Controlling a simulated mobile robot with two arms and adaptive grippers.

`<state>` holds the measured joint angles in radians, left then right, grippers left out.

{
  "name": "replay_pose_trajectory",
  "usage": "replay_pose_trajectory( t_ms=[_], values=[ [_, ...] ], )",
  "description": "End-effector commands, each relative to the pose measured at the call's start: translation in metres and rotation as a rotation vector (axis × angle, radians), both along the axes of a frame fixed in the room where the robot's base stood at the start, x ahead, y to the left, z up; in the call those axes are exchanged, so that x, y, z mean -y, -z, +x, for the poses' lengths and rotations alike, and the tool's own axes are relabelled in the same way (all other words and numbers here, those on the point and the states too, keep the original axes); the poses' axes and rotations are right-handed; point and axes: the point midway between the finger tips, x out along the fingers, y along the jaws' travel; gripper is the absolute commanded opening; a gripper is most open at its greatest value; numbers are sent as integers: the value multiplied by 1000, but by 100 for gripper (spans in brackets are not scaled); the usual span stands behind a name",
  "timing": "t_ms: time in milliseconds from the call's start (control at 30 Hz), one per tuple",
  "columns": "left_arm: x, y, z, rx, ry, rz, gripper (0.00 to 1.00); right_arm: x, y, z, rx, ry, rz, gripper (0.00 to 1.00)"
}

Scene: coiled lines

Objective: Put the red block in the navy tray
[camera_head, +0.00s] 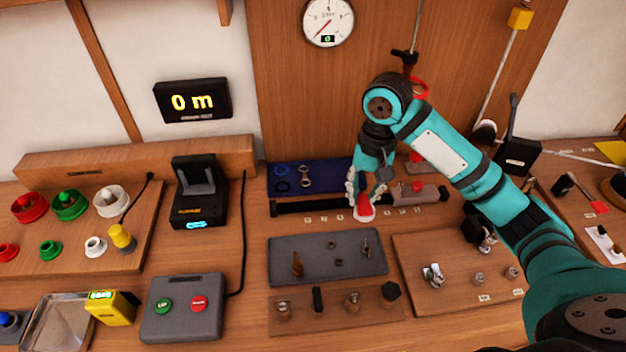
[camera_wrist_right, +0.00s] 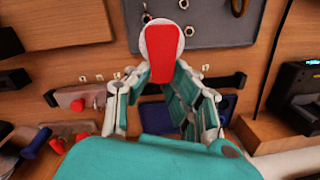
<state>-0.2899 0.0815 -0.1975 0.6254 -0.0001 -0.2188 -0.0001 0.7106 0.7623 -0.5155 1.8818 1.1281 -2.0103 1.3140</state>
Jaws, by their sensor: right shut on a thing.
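The navy tray (camera_head: 335,180) lies at the back of the bench in the head view, with dark and blue rings and metal fittings at its left end. Part of it shows behind the fingers in the wrist view (camera_wrist_right: 156,116). My right gripper (camera_head: 365,203) is shut on the red block (camera_head: 364,211), in front of the tray's right end. In the right wrist view the red block (camera_wrist_right: 160,75), with a pale rounded edge, sits at the fingertips of my right gripper (camera_wrist_right: 160,82). The fingers hide part of the tray. My left gripper is not in view.
A dark bar with numbered labels (camera_head: 300,208) runs just in front of the navy tray. A grey tray (camera_head: 325,270) with small parts lies nearer. A black device (camera_head: 198,198) stands to the left, and a wooden board (camera_head: 455,292) with fittings lies front right.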

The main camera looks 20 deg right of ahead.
Motion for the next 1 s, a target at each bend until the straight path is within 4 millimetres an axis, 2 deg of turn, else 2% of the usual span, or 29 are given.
replay_pose_trajectory(
  t_ms=[33,200,333,467,633,933,1000],
  values=[
    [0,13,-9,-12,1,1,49,0,12,0,0,0,0,0],
    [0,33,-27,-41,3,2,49,0,31,0,0,0,0,0],
    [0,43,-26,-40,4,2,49,0,41,0,1,0,-1,0],
    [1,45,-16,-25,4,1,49,1,43,6,2,2,1,0],
    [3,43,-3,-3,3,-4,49,9,42,41,1,5,4,0],
    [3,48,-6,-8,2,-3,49,27,41,112,0,2,4,0],
    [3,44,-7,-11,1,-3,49,32,39,126,0,3,2,0]
  ],
)
